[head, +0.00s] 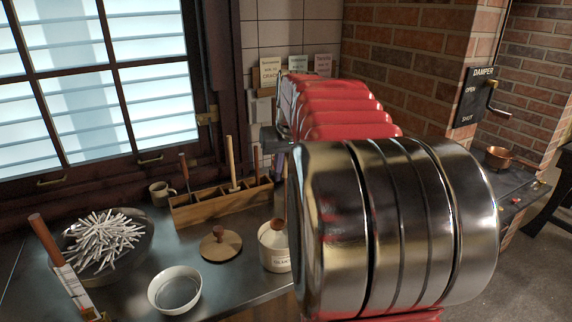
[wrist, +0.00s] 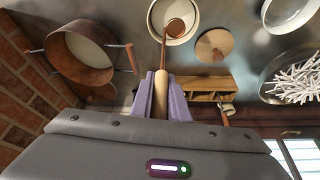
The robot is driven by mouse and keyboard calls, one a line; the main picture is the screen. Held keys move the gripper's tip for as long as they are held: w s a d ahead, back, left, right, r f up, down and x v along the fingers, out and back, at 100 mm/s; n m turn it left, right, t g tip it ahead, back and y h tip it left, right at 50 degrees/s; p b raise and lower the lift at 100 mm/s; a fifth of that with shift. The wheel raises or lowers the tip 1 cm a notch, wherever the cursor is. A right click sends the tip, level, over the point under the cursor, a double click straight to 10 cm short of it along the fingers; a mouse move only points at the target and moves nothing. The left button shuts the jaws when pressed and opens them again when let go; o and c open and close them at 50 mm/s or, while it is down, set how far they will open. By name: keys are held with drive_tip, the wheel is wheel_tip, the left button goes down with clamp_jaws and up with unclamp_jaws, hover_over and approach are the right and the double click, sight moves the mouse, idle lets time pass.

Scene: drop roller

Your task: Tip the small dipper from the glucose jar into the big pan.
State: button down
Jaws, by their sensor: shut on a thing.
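The small dipper has a pale handle (wrist: 161,95), a thin brown stem and a small copper bowl (wrist: 177,28). My gripper (wrist: 161,97), with purple fingers, is shut on the handle. The cream glucose jar (head: 276,262) stands on the counter, and also shows in the wrist view (wrist: 188,38). The dipper's bowl overlaps the jar's mouth; whether it is inside or just above, I cannot tell. The big copper pan (wrist: 80,52), with side handles, stands left of the jar in the wrist view. My arm hides the pan in the head view.
A wooden lid (head: 220,246) and a white bowl (head: 175,291) sit left of the jar. A wooden rack (head: 205,207) and mug (head: 161,192) stand behind. A wide pan (head: 143,262) holds white sticks. A small copper saucepan (head: 497,157) is far right, by the brick wall.

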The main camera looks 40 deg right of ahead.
wheel_tip(320, 180, down, 9)
idle(1.0)
drive_tip(key=shift+r, duration=0.1)
idle(1.2)
wheel_tip(320, 180, up, 11)
idle(1.6)
idle(0.4)
